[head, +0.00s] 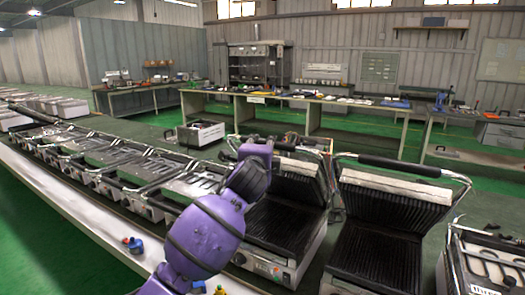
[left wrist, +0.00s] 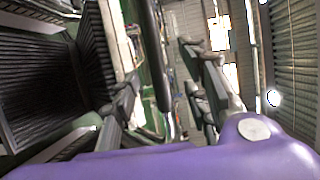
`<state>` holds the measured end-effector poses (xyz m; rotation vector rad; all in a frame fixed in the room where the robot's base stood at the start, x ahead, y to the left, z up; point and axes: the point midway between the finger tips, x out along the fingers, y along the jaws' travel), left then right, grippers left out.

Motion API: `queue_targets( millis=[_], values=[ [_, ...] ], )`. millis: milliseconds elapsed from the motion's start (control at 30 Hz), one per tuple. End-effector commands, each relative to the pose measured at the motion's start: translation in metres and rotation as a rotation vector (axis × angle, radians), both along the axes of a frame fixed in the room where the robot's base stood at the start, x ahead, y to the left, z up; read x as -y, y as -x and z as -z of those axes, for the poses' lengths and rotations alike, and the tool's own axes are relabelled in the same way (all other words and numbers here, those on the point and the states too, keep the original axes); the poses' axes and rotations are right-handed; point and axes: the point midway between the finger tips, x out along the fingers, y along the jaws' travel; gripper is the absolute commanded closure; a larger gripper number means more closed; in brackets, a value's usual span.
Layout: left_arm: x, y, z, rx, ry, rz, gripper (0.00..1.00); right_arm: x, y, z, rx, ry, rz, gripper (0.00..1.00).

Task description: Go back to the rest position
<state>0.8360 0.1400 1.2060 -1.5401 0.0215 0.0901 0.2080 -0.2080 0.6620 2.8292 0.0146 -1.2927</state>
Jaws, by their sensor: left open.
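My left arm comes up from the bottom of the head view, purple with a black joint. Its left gripper (head: 264,141) is at the far end, small and partly hidden by the wrist, in front of the open contact grill (head: 285,220). A ribbed grill plate (left wrist: 40,85) shows at the left of that view. My right gripper is not in the head view.
A second open grill (head: 385,240) stands to the right. A grill base with its inside exposed (head: 490,262) is at the right edge. A row of grills runs left along the white bench (head: 70,215), where a small blue object (head: 132,245) lies. Worktables (head: 350,103) stand behind.

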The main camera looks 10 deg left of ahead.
Motion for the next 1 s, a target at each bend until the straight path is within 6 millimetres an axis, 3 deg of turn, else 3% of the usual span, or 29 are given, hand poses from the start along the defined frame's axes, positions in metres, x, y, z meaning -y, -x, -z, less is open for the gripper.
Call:
queue_targets(
  millis=[367, 533, 767, 867, 1000],
  values=[
    [0.002, -0.001, -0.003, 0.013, 0.057, 0.006, 0.58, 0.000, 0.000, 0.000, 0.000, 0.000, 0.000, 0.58],
    [0.031, 0.008, -0.026, 0.089, 0.289, 0.097, 0.58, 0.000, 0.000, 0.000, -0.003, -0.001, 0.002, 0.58],
    [0.046, 0.048, 0.059, 0.013, 0.620, 0.171, 0.58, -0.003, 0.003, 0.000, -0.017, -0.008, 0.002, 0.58],
    [0.045, 0.072, 0.106, -0.042, 0.742, 0.172, 0.58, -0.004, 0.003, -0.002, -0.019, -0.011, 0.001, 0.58],
    [0.037, 0.121, 0.185, -0.137, 0.932, 0.137, 0.58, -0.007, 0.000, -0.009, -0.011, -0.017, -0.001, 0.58]
  ],
)
